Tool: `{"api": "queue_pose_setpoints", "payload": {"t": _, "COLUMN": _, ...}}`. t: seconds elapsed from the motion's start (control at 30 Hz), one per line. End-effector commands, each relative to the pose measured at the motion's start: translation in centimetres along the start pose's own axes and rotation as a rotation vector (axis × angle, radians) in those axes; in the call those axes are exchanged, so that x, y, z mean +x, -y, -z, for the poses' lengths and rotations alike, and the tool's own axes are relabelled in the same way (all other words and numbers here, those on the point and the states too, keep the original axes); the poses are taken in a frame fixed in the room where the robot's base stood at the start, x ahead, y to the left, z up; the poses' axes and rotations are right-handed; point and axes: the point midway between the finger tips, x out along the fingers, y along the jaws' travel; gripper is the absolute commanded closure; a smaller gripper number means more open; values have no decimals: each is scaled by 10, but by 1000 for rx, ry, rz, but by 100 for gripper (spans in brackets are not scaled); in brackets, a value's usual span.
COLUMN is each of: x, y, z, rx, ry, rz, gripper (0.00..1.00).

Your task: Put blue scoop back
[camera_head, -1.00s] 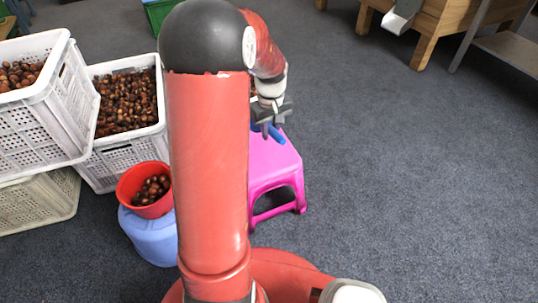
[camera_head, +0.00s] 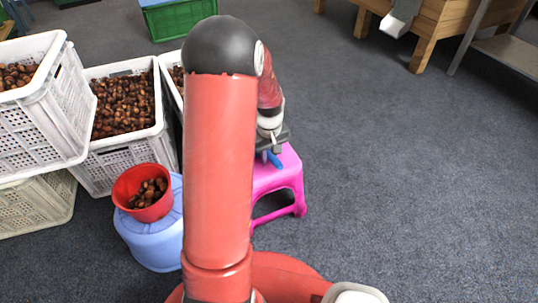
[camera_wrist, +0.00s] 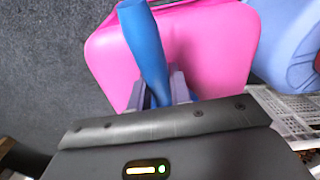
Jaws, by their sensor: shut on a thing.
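The blue scoop (camera_wrist: 146,42) shows in the wrist view as a blue handle between the fingers of my gripper (camera_wrist: 162,92), which is shut on it. The handle lies over the pink stool (camera_wrist: 205,45); whether the scoop touches the stool, I cannot tell. In the head view, a bit of the blue scoop (camera_head: 274,159) shows below my gripper (camera_head: 270,148), over the top of the pink stool (camera_head: 285,178). The scoop's bowl is hidden in both views.
A red bucket (camera_head: 127,186) with chestnuts stands on a blue stool (camera_head: 150,240) at left. White crates (camera_head: 100,165) of chestnuts are stacked behind. A green crate (camera_head: 180,20) is at the back, a wooden table (camera_head: 450,25) at back right. The right floor is clear.

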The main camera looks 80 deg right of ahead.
Motion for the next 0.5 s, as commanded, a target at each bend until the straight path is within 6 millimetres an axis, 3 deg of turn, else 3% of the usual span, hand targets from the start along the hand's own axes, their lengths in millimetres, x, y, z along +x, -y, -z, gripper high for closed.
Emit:
{"api": "queue_pose_setpoints", "payload": {"t": 0.07, "x": 4, "y": 0, "z": 0, "rx": 0, "ry": 0, "rz": 0, "gripper": 100}}
{"api": "queue_pose_setpoints", "payload": {"t": 0.1, "x": 3, "y": 0, "z": 0, "rx": 0, "ry": 0, "rz": 0, "gripper": 78}}
{"api": "queue_pose_setpoints", "payload": {"t": 0.23, "x": 2, "y": 0, "z": 0, "rx": 0, "ry": 0, "rz": 0, "gripper": 61}}
{"api": "queue_pose_setpoints", "payload": {"t": 0.5, "x": 2, "y": 0, "z": 0, "rx": 0, "ry": 0, "rz": 0, "gripper": 58}}
